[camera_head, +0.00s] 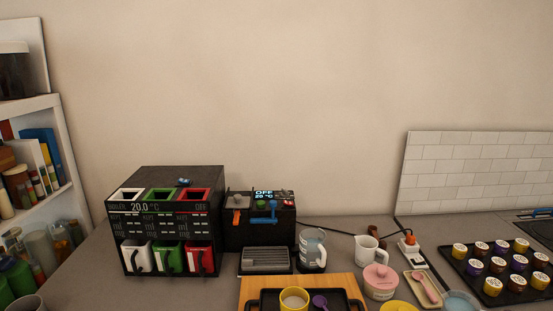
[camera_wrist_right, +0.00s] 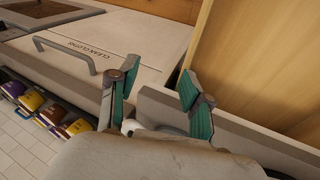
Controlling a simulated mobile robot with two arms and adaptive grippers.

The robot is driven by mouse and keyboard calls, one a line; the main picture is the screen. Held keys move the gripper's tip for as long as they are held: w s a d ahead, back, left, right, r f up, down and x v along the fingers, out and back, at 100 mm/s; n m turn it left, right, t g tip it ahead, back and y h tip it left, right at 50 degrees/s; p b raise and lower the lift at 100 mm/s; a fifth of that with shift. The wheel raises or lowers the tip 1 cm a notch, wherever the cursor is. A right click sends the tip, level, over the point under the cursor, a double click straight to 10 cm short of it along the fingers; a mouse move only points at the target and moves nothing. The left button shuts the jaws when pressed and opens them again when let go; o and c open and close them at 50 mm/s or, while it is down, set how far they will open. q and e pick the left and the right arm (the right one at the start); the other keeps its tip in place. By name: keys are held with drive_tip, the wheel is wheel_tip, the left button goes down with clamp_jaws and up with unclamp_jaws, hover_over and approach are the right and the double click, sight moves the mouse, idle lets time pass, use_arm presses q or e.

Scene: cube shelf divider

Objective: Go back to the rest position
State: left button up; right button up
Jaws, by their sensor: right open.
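My right gripper (camera_wrist_right: 157,95) shows in the right wrist view with its two green-padded fingers spread apart and nothing between them. It is beside a pale drawer or bin front labelled "CLEAN CLOTHS" (camera_wrist_right: 105,42) with a grey handle (camera_wrist_right: 64,52). A wooden panel (camera_wrist_right: 262,65) stands to the right of the fingers. Neither gripper shows in the head view, and my left gripper is in no view.
In the head view, the counter holds a black dispenser (camera_head: 165,215), a coffee machine (camera_head: 260,222), a wooden board (camera_head: 248,284), a pink lidded pot (camera_head: 380,281) and a black tray of capsules (camera_head: 478,278). A shelf (camera_head: 45,195) stands at the left.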

drive_tip(key=s+d+f+h, duration=0.2)
drive_tip(key=s+d+f, duration=0.5)
drive_tip(key=d, duration=0.4)
drive_tip(key=s+d+f+n+h, duration=0.2)
drive_tip(key=s+d+n, duration=0.1)
drive_tip(key=s+d, duration=0.8)
drive_tip(key=s+d+f+n+h, duration=0.15)
drive_tip(key=s+d+n, duration=0.4)
drive_tip(key=s, duration=1.05)
drive_tip(key=s+a+f+m+y, duration=0.2)
drive_tip(key=s+a+f, duration=0.1)
drive_tip(key=a+f, duration=0.75)
drive_tip(key=s+a+f+m+y, duration=0.1)
drive_tip(key=s+a+f+y, duration=0.2)
drive_tip(key=a+f, duration=0.75)
drive_tip(key=s+a+f+m+g+y, duration=0.1)
drive_tip(key=a+f+y, duration=0.15)
drive_tip(key=a, duration=1.55)
drive_tip(key=s+a+f+m+y, duration=0.15)
drive_tip(key=a+f, duration=0.25)
drive_tip(key=a, duration=1.4)
wheel_tip(320, 180, down, 7)
drive_tip(key=a+b, duration=0.1)
drive_tip(key=b, duration=0.5)
drive_tip(key=shift+r+y, duration=0.2)
drive_tip(key=shift+y, duration=0.15)
